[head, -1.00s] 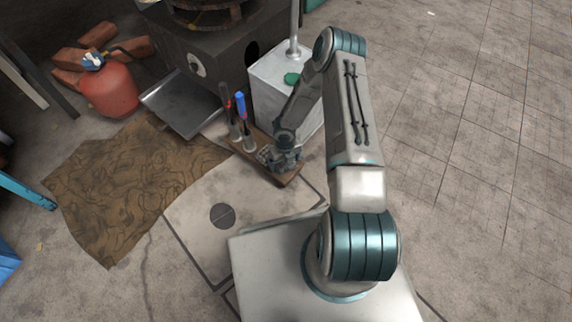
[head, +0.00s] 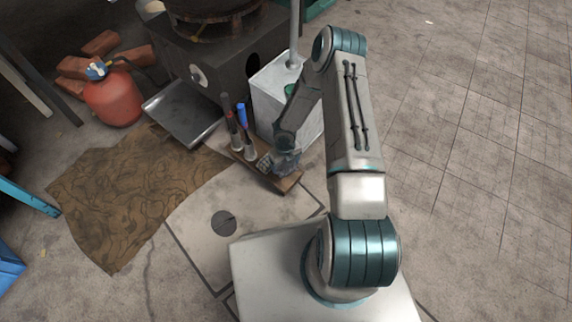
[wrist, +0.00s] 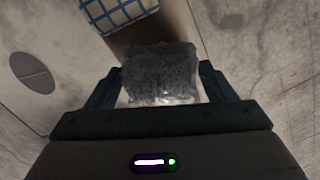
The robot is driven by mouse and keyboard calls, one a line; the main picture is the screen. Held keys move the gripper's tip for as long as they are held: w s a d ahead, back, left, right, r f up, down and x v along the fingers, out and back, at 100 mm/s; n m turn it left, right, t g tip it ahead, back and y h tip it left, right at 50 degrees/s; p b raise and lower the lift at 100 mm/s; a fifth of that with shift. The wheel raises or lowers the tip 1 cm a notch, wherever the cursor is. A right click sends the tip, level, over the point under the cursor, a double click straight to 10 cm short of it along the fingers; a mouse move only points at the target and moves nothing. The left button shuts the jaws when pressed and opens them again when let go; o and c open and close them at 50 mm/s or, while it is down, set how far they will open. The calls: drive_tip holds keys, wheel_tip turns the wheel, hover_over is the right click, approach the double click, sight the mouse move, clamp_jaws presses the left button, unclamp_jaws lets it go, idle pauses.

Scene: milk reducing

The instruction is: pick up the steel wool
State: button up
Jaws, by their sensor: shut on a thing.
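The steel wool (wrist: 160,72) is a grey, rough-textured block in the wrist view, between the two fingers of my gripper (wrist: 160,85). The fingers are shut on it, one at each side. In the head view my gripper (head: 284,162) is at the right end of a small wooden board (head: 291,183). The steel wool is hard to make out there behind the gripper. I cannot tell whether it still touches the board.
A blue-checked cloth (wrist: 118,12) lies beside the steel wool. Tools with red and blue handles (head: 241,116) stand on the board's left part. A white box (head: 275,100) stands behind. A metal tray (head: 187,108), brown cloth (head: 125,195) and red gas cylinder (head: 112,97) are left.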

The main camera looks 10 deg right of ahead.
drive_tip(key=s+d+r+b, duration=0.1)
drive_tip(key=s+d+r, duration=0.1)
drive_tip(key=s, duration=0.3)
drive_tip(key=s+d+r+b, duration=0.1)
drive_tip(key=s+r, duration=0.3)
drive_tip(key=s, duration=0.2)
drive_tip(key=shift+d+r, duration=0.35)
drive_tip(key=shift+d, duration=0.05)
drive_tip(key=shift+o, duration=1.2)
drive_tip(key=shift+r, duration=0.1)
